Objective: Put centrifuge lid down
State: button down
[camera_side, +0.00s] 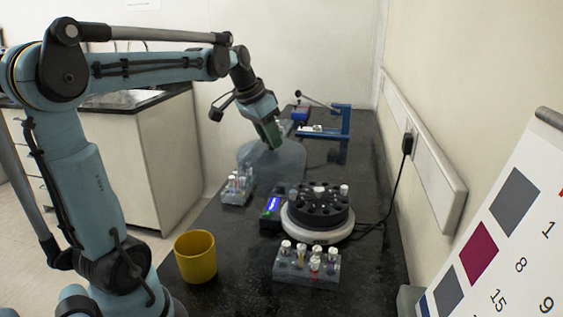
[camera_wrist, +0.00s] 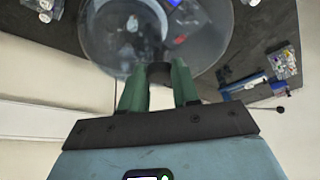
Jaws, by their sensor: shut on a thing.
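The centrifuge lid (camera_side: 285,163) is a clear grey dome. It hangs under my gripper (camera_side: 270,143), behind and left of the centrifuge (camera_side: 318,235) in the side view. The centrifuge is uncovered, and its black rotor (camera_side: 318,204) has vials in it. In the wrist view the round lid (camera_wrist: 112,35) fills the top middle, and my green gripper fingers (camera_wrist: 160,78) are shut on its dark knob (camera_wrist: 159,71). The gap between the lid and the counter is hard to judge.
A vial rack (camera_side: 237,188) stands near the lid. Another vial rack (camera_side: 306,266) stands in front of the centrifuge, and a yellow cup (camera_side: 195,257) at the front left. A blue stand (camera_side: 345,122) is at the back. The black counter (camera_side: 372,190) has free room on the right.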

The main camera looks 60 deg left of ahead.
jog(key=s+a+f+n+y, duration=0.1)
jog(key=s+a+f+n, duration=0.1)
jog(key=s, duration=0.4)
jog(key=s+a+f+n+y, duration=0.1)
jog(key=s+a+n, duration=0.1)
jog(key=s, duration=0.5)
notch_tip(320, 180, down, 10)
jog(key=shift+d+g, duration=0.2)
jog(key=shift+g, duration=0.1)
jog(key=shift+f, duration=0.25)
jog(key=c, duration=0.8)
grip_release()
jog(key=shift+r, duration=0.1)
